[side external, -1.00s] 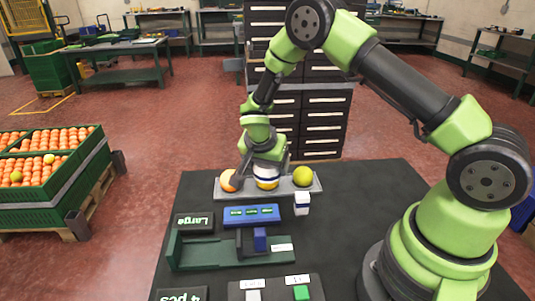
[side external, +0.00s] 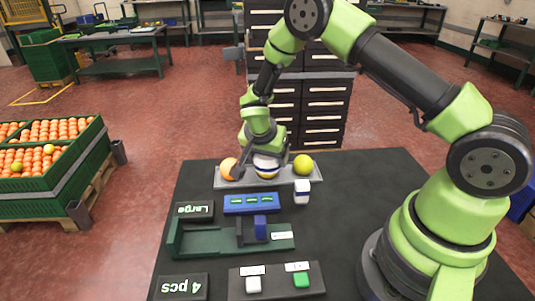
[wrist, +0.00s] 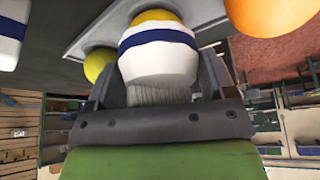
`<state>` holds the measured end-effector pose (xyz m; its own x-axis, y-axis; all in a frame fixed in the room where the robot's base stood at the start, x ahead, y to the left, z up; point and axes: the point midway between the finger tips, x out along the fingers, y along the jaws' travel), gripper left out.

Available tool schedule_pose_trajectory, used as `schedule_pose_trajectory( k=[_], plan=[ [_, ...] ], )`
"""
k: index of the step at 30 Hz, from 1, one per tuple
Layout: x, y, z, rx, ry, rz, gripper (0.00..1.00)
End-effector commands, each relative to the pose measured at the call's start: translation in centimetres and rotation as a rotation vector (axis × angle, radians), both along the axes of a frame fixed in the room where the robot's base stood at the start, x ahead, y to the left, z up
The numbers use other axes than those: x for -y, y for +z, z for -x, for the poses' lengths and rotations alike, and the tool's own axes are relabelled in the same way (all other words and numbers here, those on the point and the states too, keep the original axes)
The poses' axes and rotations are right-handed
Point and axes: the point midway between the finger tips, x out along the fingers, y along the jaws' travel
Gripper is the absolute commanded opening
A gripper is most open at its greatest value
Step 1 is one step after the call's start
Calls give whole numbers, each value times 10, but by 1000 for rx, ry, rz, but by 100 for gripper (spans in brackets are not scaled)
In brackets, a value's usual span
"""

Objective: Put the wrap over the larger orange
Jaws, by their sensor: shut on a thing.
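A white wrap with a blue band (side external: 266,168) sits around the middle fruit on the grey tray (side external: 220,183). My gripper (side external: 264,158) is shut on this wrap, with one finger on each side. In the wrist view the wrap (wrist: 157,60) fills the space between the fingers of my gripper (wrist: 160,78), and a yellow-orange part of the fruit (wrist: 155,15) shows beyond its rim. An orange fruit (side external: 229,169) is to the left on the tray, and a yellow-green one (side external: 303,164) to the right. How the wrap's lower edge meets the tray is hidden.
Another white wrap with a blue band (side external: 302,191) stands on the black table just in front of the tray's right end. A blue panel (side external: 252,204), a "Large" sign (side external: 194,211) and a green fixture (side external: 200,246) are nearer. The table's right side is mostly clear.

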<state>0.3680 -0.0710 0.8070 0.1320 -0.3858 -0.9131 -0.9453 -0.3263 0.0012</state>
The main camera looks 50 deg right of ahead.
Motion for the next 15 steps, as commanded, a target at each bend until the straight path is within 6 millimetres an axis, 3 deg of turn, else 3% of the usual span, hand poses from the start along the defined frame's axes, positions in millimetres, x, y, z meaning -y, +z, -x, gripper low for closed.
schedule_pose_trajectory(
  k=[15],
  plan=[
    [0,-7,0,1,1,1,55]
  ],
)
